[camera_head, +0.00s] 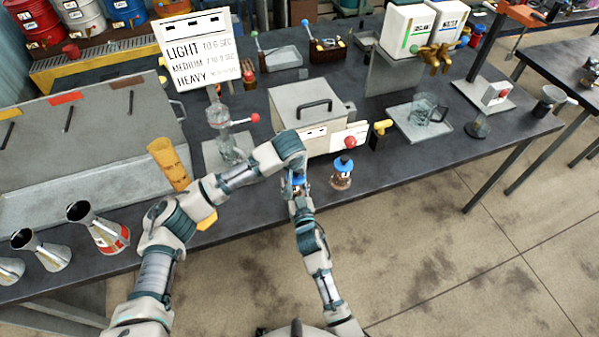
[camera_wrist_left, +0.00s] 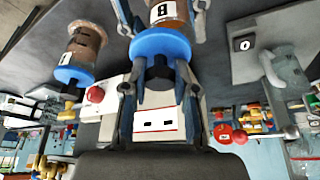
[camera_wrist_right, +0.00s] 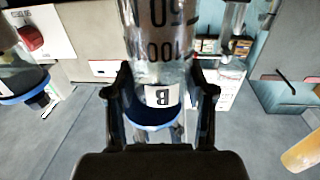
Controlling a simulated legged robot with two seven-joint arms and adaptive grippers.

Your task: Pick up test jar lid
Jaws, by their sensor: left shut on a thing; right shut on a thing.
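A clear test jar labelled B (camera_wrist_right: 155,50) shows between the fingers of my right gripper (camera_wrist_right: 161,94), which is shut on it. The jar's blue lid (camera_wrist_left: 160,46) has a dark knob (camera_wrist_left: 158,70). My left gripper (camera_wrist_left: 158,82) is shut on this knob. The lid is at the jar's top; I cannot tell whether it is seated or slightly apart. In the head view both grippers meet at the table's front edge, and the blue lid (camera_head: 298,180) is partly hidden by them.
A second blue-lidded jar (camera_head: 341,181) with brown contents stands close to the right. A grey box with a handle (camera_head: 309,112) stands behind. A glass jug (camera_head: 428,112) is at the right. The dark table (camera_head: 410,163) has free room in front.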

